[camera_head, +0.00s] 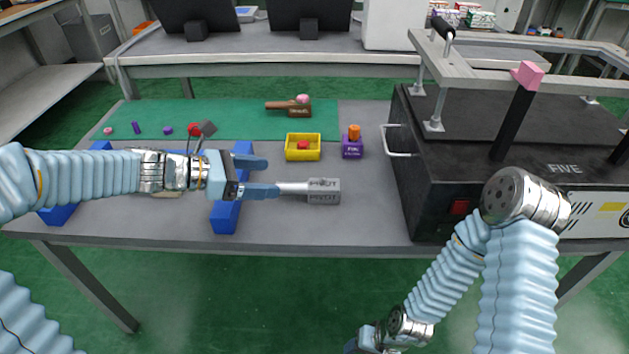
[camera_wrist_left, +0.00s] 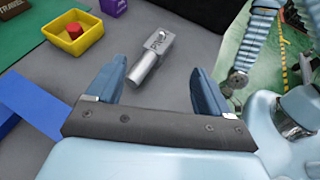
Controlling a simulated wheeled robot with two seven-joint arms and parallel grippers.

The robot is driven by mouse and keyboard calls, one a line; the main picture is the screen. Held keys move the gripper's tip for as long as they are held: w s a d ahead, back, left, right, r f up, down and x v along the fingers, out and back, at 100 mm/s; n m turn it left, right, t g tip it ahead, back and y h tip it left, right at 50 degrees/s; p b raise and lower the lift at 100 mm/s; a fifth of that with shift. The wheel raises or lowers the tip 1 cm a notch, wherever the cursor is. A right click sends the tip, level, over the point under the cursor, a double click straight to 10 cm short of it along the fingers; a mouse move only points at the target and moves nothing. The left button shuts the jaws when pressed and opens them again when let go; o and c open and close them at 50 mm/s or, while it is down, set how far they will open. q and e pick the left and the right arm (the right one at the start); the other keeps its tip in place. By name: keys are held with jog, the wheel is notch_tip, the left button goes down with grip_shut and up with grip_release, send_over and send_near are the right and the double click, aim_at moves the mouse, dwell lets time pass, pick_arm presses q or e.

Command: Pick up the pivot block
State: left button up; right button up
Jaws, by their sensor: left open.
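The pivot block (camera_head: 323,192) is a grey block marked PIVOT with a silver rod pointing left, lying on the grey table. In the left wrist view the block (camera_wrist_left: 157,44) lies beyond my fingertips, with its rod reaching back toward the space between the fingers. My left gripper (camera_head: 272,177) is open and empty, left of the block; its near finger appears close to the rod's end in the head view. I cannot tell whether they touch. My right arm hangs low at the bottom, and its gripper (camera_head: 362,346) is mostly cut off by the frame edge.
A yellow tray (camera_head: 303,158) with a red piece and a purple block (camera_head: 352,150) with an orange top stand behind the pivot block. Blue supports (camera_head: 227,215) stand at the left. A large black machine (camera_head: 440,190) fills the right. The table front by the block is clear.

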aim_at(321, 181)
pick_arm(q)
jog(key=x, duration=1.2)
jog(key=shift+d+f, duration=0.15)
jog(key=shift+d, duration=0.05)
jog(key=shift+c, duration=0.3)
grip_shut()
